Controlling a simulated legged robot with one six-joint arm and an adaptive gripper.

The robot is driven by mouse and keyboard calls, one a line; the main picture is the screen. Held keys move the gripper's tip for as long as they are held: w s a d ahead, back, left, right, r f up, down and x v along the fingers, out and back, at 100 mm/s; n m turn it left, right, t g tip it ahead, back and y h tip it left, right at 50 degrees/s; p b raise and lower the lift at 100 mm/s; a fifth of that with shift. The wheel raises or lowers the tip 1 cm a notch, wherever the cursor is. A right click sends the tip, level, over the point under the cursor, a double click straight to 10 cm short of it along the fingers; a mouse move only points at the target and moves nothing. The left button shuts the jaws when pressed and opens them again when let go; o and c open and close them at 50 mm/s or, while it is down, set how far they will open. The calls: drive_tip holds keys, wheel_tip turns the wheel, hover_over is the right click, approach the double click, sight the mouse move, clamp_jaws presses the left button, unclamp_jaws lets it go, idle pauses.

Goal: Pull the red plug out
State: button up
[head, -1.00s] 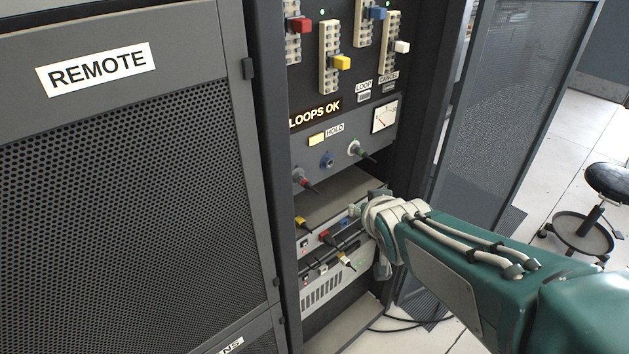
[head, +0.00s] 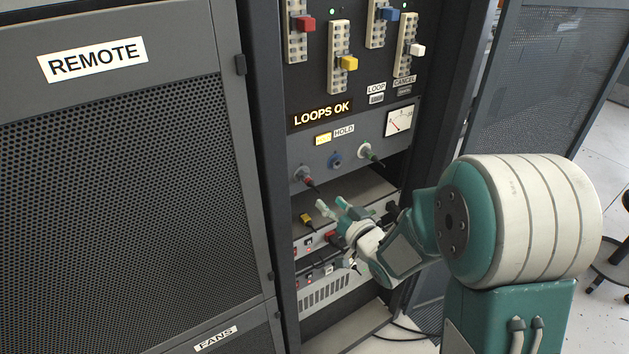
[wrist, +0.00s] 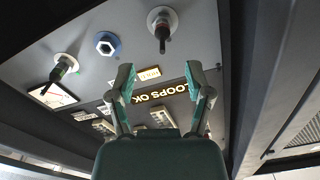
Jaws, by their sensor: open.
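The red plug (head: 304,175) sits in the left socket of the grey panel below the LOOPS OK sign. It has a red ring and a dark tail pointing down to the right. In the wrist view, which is upside down, the red plug (wrist: 162,28) is at the top centre. My gripper (head: 332,206) is open and empty, a little below and right of the plug, fingers pointing toward the panel. In the wrist view my gripper (wrist: 160,70) has its fingertips spread apart, with the plug beyond the gap between them, not touched.
A blue socket (head: 335,160) and a green-ringed plug (head: 369,152) are on the same panel. Below is a shelf with a yellow connector (head: 306,219) and a red one. Coloured sliders are above. A REMOTE cabinet (head: 120,180) stands left, an open mesh door (head: 530,90) right.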

sight(310, 184)
drive_tip(key=shift+a, duration=0.15)
drive_tip(key=shift+x, duration=4.5)
drive_tip(key=shift+c, duration=0.3)
clamp_jaws()
drive_tip(key=shift+s, duration=0.15)
drive_tip(key=shift+v, duration=2.9)
